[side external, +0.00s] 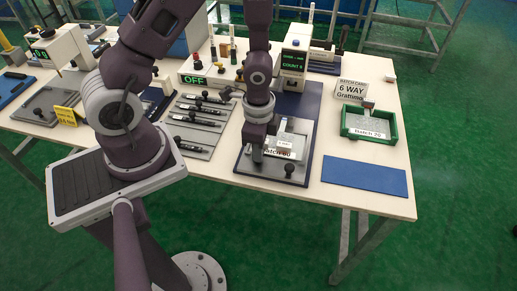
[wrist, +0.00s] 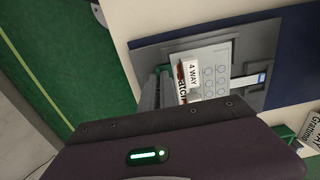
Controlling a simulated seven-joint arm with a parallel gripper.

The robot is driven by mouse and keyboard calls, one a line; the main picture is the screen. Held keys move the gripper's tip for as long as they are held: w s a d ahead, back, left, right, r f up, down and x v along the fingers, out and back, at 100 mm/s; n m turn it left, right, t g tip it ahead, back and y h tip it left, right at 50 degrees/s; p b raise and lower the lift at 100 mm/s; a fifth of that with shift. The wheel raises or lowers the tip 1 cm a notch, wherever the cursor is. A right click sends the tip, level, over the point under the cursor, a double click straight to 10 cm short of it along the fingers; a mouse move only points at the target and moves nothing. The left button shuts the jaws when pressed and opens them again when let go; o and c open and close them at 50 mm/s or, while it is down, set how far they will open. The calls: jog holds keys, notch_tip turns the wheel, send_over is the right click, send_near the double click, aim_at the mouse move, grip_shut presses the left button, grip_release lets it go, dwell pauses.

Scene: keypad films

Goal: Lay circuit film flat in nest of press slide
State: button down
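The circuit film (wrist: 216,79) is a light grey sheet with printed circles; it lies over the grey plate of the press slide (wrist: 262,58) in the wrist view. A white tag reading "4 WAY" (wrist: 193,70) stands at its near end. In the side view the film (side external: 292,141) is over the slide plate (side external: 295,178), with a "Batch 80" label beside it. My gripper (side external: 258,158) is low over the left part of the plate, at the film's tagged end. Its fingertips are mostly hidden, and whether they grip the tag is unclear. The nest edges under the film are hidden.
A green tray (side external: 345,124) labelled "Batch 20" holds another film at right, near a "6 WAY" card (side external: 351,90). A blue mat (side external: 364,176) is bare. A grey rack of black tools (side external: 196,125) lies left of the slide. The press (side external: 294,55) stands behind.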

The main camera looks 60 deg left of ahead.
jog(key=shift+f, duration=0.2)
jog(key=c, duration=1.6)
grip_release()
jog(key=shift+o, duration=0.2)
notch_tip(320, 180, up, 7)
jog(key=shift+r, duration=0.2)
notch_tip(320, 180, up, 15)
jog(key=s+a+n+t+y, duration=0.2)
jog(key=s+n+t, duration=0.1)
jog(key=n, duration=0.2)
jog(key=s+d+r+n+t+h, duration=0.2)
jog(key=s+d+r+n, duration=0.1)
jog(key=s+r, duration=0.4)
jog(key=shift+s+d+r+n+t, duration=0.3)
jog(key=shift+s+d+n, duration=0.1)
jog(key=shift+s+n, duration=0.15)
